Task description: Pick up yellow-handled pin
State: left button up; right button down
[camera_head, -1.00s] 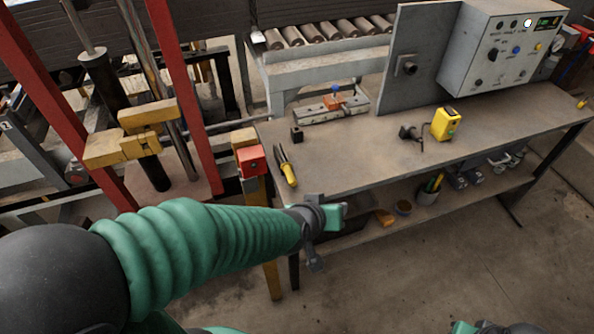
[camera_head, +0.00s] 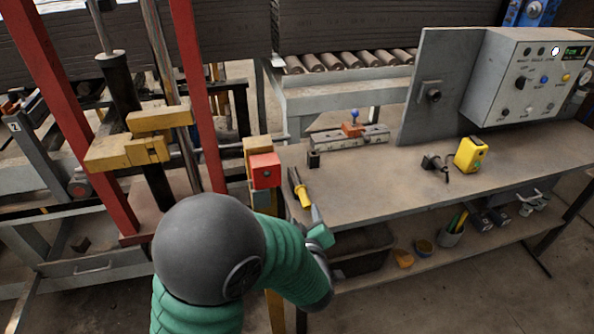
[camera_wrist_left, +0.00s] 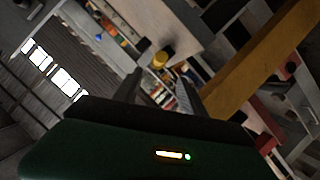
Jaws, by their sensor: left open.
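The yellow-handled pin (camera_head: 302,194) lies on the bench top near its left front corner, its dark end pointing away and its yellow handle toward me. My left gripper (camera_head: 317,222) is just in front of the handle, at the bench's front edge; it looks apart from the pin. In the left wrist view my left gripper (camera_wrist_left: 158,88) is open, with its two dark fingers spread and nothing seen between them. A small yellow shape (camera_wrist_left: 160,60) shows beyond the fingertips; I cannot tell if it is the pin's handle. My right gripper is not in view.
A red box on a yellow post (camera_head: 264,171) stands close left of the pin. A small black block (camera_head: 314,160) and a metal fixture (camera_head: 350,136) lie behind it. A yellow device (camera_head: 470,154) sits farther right. The bench middle is clear.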

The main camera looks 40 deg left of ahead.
aim_at(305, 205)
pick_arm(q)
jog(key=x, duration=0.3)
jog(key=b+x, duration=0.1)
jog(key=x, duration=0.3)
jog(key=b+x, duration=0.1)
jog(key=x, duration=0.3)
jog(key=shift+d+f, duration=0.25)
jog(key=shift+d, duration=0.05)
jog(key=shift+r, duration=0.1)
jog(key=shift+d, duration=0.1)
jog(key=shift+c, duration=1)
grip_shut()
